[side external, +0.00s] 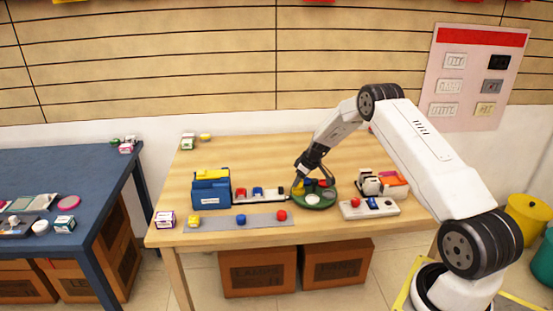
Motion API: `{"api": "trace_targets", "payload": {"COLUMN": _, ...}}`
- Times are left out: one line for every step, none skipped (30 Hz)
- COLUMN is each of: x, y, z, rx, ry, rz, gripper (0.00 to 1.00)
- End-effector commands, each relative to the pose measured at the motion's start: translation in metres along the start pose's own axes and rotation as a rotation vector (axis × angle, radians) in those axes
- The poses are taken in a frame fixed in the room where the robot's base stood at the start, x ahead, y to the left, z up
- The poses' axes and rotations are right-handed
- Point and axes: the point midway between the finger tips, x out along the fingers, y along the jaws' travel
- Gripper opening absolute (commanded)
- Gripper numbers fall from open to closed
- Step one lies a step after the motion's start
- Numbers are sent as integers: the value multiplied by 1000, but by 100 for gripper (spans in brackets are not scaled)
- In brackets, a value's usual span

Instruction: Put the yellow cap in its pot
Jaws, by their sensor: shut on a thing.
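My gripper (299,184) points down at the left side of a round green tray (319,206) on the wooden table. It is shut on a small yellow thing (301,187), which looks like the yellow cap, though the fingers partly hide it. I cannot tell whether it touches the tray. Red and blue pieces and a pale disc also show on the tray. A grey strip (218,223) at the table's front bears a small yellow piece (194,220), a blue one (241,219) and a red one (282,215). Which of these is a pot is too small to tell.
A blue box (211,192) with a yellow top stands left of a row of red, blue and white pieces (257,192). Right of the tray are a white panel (369,208) with a red button and a rack (381,183). The table's back middle is clear.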

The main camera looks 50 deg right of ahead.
Motion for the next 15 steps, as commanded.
{"api": "trace_targets", "payload": {"x": 0, "y": 0, "z": 0, "rx": 0, "ry": 0, "rz": 0, "gripper": 0}}
{"api": "trace_targets", "payload": {"x": 0, "y": 0, "z": 0, "rx": 0, "ry": 0, "rz": 0, "gripper": 0}}
{"api": "trace_targets", "payload": {"x": 0, "y": 0, "z": 0, "rx": 0, "ry": 0, "rz": 0, "gripper": 0}}
{"api": "trace_targets", "payload": {"x": 0, "y": 0, "z": 0, "rx": 0, "ry": 0, "rz": 0, "gripper": 0}}
{"api": "trace_targets", "payload": {"x": 0, "y": 0, "z": 0, "rx": 0, "ry": 0, "rz": 0, "gripper": 0}}
{"api": "trace_targets", "payload": {"x": 1, "y": 0, "z": 0, "rx": 0, "ry": 0, "rz": 0, "gripper": 0}}
{"api": "trace_targets", "payload": {"x": 1, "y": 0, "z": 1, "rx": 0, "ry": 0, "rz": 0, "gripper": 0}}
{"api": "trace_targets", "payload": {"x": 2, "y": 0, "z": 1, "rx": 0, "ry": 0, "rz": 0, "gripper": 0}}
{"api": "trace_targets", "payload": {"x": 2, "y": 0, "z": 1, "rx": 0, "ry": 0, "rz": 0, "gripper": 0}}
{"api": "trace_targets", "payload": {"x": 3, "y": 0, "z": 1, "rx": 0, "ry": 0, "rz": 0, "gripper": 0}}
{"api": "trace_targets", "payload": {"x": 4, "y": 0, "z": 2, "rx": 0, "ry": 0, "rz": 0, "gripper": 0}}
{"api": "trace_targets", "payload": {"x": 4, "y": 0, "z": 2, "rx": 0, "ry": 0, "rz": 0, "gripper": 0}}
{"api": "trace_targets", "payload": {"x": 5, "y": 0, "z": 2, "rx": 0, "ry": 0, "rz": 0, "gripper": 0}}
{"api": "trace_targets", "payload": {"x": 5, "y": 0, "z": 2, "rx": 0, "ry": 0, "rz": 0, "gripper": 0}}
{"api": "trace_targets", "payload": {"x": 6, "y": 0, "z": 3, "rx": 0, "ry": 0, "rz": 0, "gripper": 0}}
